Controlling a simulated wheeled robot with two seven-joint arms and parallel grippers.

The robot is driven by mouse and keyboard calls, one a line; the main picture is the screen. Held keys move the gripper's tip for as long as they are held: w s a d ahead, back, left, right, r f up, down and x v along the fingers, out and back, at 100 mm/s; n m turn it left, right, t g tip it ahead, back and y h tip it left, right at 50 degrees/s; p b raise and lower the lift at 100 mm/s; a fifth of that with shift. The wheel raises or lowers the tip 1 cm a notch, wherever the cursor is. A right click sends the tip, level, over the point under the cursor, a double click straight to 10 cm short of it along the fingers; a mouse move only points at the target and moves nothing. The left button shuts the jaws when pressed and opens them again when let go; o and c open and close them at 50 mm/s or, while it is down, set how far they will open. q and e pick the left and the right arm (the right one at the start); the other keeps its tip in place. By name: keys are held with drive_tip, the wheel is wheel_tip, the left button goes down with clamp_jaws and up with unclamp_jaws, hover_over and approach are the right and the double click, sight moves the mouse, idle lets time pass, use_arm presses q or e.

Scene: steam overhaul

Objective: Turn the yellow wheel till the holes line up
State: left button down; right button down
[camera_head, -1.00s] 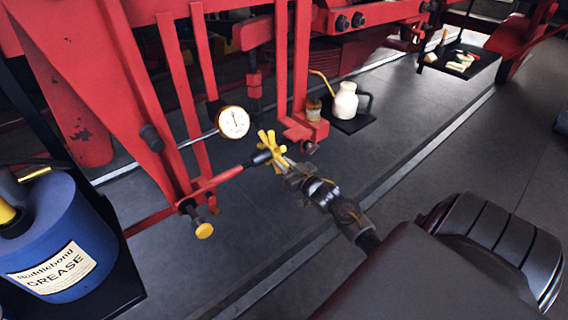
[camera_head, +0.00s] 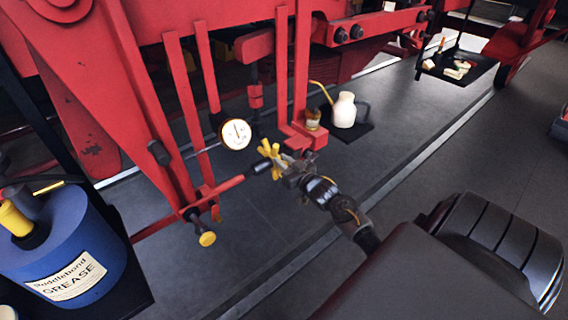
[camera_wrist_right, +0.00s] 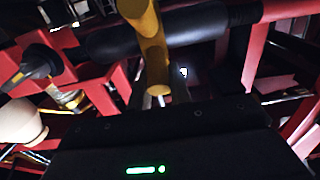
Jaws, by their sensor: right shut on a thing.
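The yellow wheel (camera_head: 270,160) is a small spoked handwheel on the end of a red bar, near the middle of the head view. A yellow spoke of it (camera_wrist_right: 151,50) fills the upper middle of the right wrist view. My right gripper (camera_head: 289,169) is shut on the wheel, at its right side. The fingertips partly hide that side. A yellow-ended knob (camera_head: 206,239) sits on the red frame below and left of the wheel. I cannot make out the holes in either view. My left gripper does not show.
A round white gauge (camera_head: 235,134) is just up and left of the wheel. A blue grease drum (camera_head: 95,245) stands at the left. The grey floor at the right is largely clear.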

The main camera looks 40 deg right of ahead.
drive_tip(key=shift+w+d+r, duration=0.1)
drive_tip(key=shift+r, duration=0.3)
drive_tip(key=shift+w+r+p, duration=0.45)
drive_tip(key=shift+r+p, duration=0.1)
drive_tip(key=shift+r, duration=0.15)
drive_tip(key=shift+w+r+p, duration=0.1)
drive_tip(key=shift+r+p, duration=0.15)
drive_tip(key=shift+p, duration=0.1)
drive_tip(key=c, duration=1.3)
unclamp_jaws()
drive_tip(key=shift+f, duration=0.15)
drive_tip(key=shift+o, duration=0.3)
